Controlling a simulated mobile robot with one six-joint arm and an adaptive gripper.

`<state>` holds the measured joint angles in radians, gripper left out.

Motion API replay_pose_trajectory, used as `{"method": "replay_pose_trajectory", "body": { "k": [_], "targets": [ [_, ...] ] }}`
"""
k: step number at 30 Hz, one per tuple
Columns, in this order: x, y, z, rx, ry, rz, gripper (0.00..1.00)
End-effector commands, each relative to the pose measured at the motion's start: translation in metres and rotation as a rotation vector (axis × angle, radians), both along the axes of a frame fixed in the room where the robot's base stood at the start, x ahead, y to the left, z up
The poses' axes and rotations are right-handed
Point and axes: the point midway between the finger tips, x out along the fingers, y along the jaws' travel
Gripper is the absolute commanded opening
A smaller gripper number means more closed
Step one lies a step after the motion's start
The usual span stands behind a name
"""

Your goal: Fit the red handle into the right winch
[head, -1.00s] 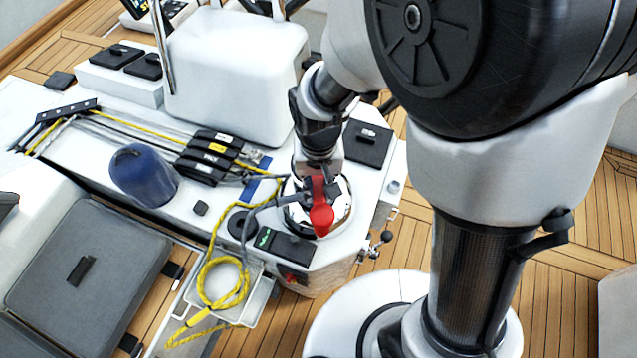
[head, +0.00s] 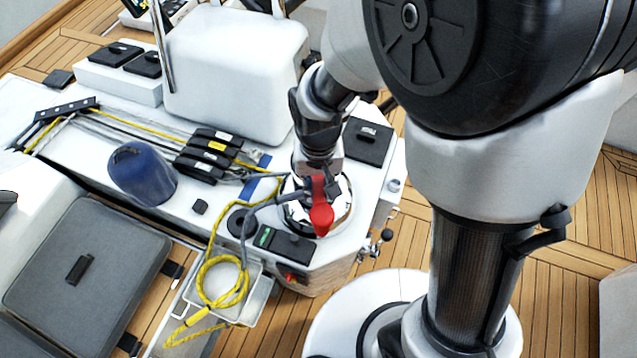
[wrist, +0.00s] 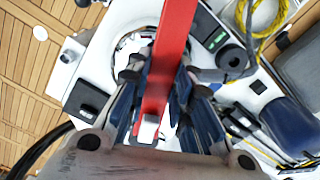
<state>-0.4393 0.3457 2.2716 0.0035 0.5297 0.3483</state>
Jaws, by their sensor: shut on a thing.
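The red handle (head: 321,216) is held by my gripper (head: 318,185), above the right winch. The handle also runs up the middle of the wrist view (wrist: 170,60), with my gripper's fingers (wrist: 158,100) shut on it from both sides. The right winch (head: 342,212) is a shiny drum on the white console, partly hidden under the handle and gripper. Its bright rim shows behind the handle in the wrist view (wrist: 128,48). I cannot tell whether the handle's end sits in the winch socket.
A blue-covered drum (head: 143,174) stands to the left, with black rope clutches (head: 209,156) between. A yellow rope (head: 222,283) is coiled in a tray at the console's front. A black hatch (head: 367,142) lies behind the winch. Small black panels (head: 285,243) sit in front.

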Motion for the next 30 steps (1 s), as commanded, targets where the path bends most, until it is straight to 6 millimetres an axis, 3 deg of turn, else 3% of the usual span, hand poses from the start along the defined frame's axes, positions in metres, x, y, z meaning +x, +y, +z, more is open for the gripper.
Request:
{"method": "replay_pose_trajectory", "body": {
  "k": [9,10,20,27,30],
  "targets": [
    [0.0005,0.0002,-0.0013,0.001,-0.001,0.000,0.00],
    [0.0005,0.0002,-0.0013,0.001,-0.001,0.000,0.22],
    [0.0002,0.0001,-0.0016,0.000,0.000,0.000,0.44],
    [0.0000,0.0000,-0.0017,0.000,0.000,0.000,0.44],
    [-0.0005,-0.0002,-0.0021,-0.001,0.002,0.000,0.51]
  ]
}}
